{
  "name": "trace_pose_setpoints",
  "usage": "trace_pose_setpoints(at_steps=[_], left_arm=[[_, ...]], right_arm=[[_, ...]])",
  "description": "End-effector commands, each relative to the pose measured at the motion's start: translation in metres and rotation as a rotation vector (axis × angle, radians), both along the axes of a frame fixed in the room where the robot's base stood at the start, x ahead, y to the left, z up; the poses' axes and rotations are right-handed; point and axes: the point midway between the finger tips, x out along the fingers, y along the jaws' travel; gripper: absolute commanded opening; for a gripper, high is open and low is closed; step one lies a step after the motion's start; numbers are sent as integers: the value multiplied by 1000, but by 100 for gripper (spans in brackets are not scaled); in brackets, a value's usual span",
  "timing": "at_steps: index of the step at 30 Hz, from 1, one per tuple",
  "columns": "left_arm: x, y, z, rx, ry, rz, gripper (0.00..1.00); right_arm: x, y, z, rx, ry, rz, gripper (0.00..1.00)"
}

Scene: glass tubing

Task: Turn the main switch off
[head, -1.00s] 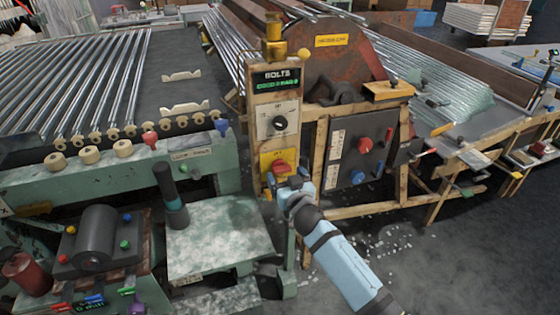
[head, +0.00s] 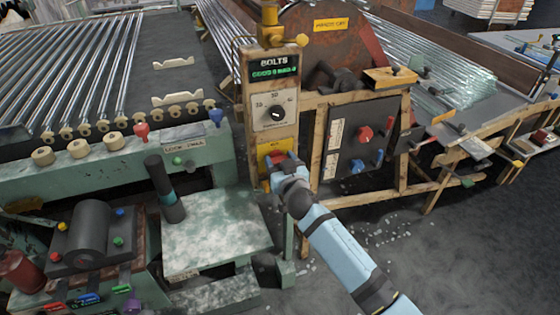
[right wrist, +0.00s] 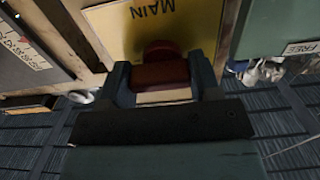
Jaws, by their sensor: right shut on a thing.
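The main switch is a red knob (head: 277,158) on a yellow plate (head: 264,149), low on the wooden post with the "BOLTS" display. In the right wrist view the plate (right wrist: 190,25) reads "MAIN", upside down, and the red knob (right wrist: 160,72) sits between my fingers. My right gripper (head: 284,165) is shut on this knob, one dark finger on each side, also seen in the right wrist view (right wrist: 162,80). The gripper hides part of the knob and the lower plate in the head view. My left gripper is not in view.
Above the switch are a black dial (head: 277,113) and the display (head: 274,68). A dark panel (head: 349,163) with red and blue knobs stands to the right. A green bench (head: 215,235) with a dark upright lever (head: 160,175) is to the left. Glass tubes lie behind.

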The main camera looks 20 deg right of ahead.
Motion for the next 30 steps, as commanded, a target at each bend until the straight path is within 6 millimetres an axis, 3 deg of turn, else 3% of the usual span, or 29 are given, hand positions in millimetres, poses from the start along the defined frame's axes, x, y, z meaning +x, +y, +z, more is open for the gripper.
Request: trace_pose_setpoints(at_steps=[11, 30], left_arm=[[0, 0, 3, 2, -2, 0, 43], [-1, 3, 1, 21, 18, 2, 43]], right_arm=[[0, 0, 1, -99, -3, 0, 34], [0, 1, 3, -670, -24, 0, 34]])
